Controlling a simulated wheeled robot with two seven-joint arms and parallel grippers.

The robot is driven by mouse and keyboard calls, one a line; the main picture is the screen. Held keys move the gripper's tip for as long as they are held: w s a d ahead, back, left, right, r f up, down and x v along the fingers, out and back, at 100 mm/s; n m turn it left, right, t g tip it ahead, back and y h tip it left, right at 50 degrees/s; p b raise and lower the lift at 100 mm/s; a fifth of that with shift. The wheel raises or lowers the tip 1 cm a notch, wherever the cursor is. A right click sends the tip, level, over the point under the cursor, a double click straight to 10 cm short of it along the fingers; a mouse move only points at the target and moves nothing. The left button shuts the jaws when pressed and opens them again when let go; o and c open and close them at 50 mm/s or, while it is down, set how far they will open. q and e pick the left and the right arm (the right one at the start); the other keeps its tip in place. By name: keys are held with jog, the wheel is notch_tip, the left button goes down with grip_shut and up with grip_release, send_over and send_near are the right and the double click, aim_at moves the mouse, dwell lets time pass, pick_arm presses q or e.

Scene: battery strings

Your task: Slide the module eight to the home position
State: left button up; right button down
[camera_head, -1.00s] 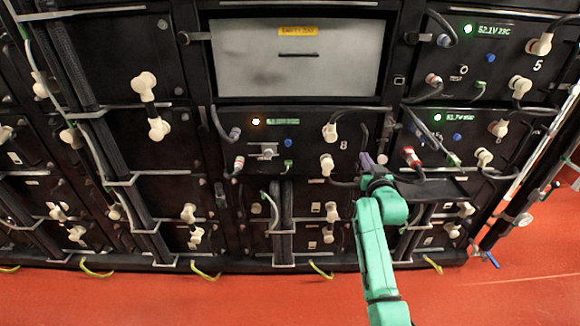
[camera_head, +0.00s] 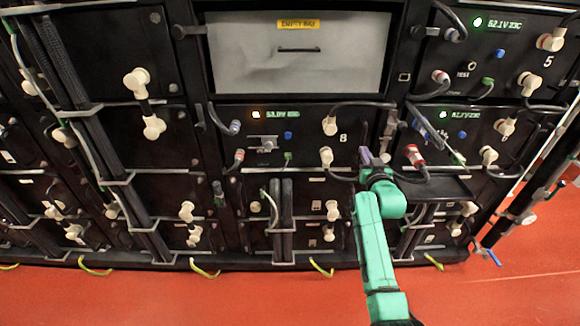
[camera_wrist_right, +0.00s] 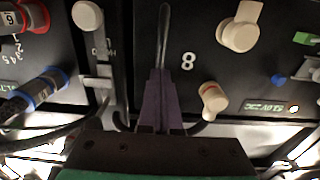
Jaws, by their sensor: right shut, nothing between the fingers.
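Module eight (camera_head: 310,143) is the black unit marked 8 in the middle of the rack, with an amber light, a green display and two cream connectors on its front. In the right wrist view, the module's front (camera_wrist_right: 195,85) fills the middle, upside down. My right gripper (camera_head: 366,152) has purple fingers, shut and empty, at the module's right edge beside the 8. In the right wrist view its fingertips (camera_wrist_right: 160,72) lie over the lower end of a grey vertical handle bar (camera_wrist_right: 163,35). Whether they touch it I cannot tell. My left gripper is out of view.
A grey panel with a yellow label (camera_head: 290,60) is above module eight. Module five (camera_head: 505,60) and another unit (camera_head: 465,135) are to the right, with cables and a red connector (camera_head: 414,153) close to my right gripper. Red floor lies in front.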

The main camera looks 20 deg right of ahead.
jog(key=p+v, duration=0.5)
jog(key=v, duration=0.2)
jog(key=shift+s, duration=0.35)
jog(key=shift+a, duration=0.1)
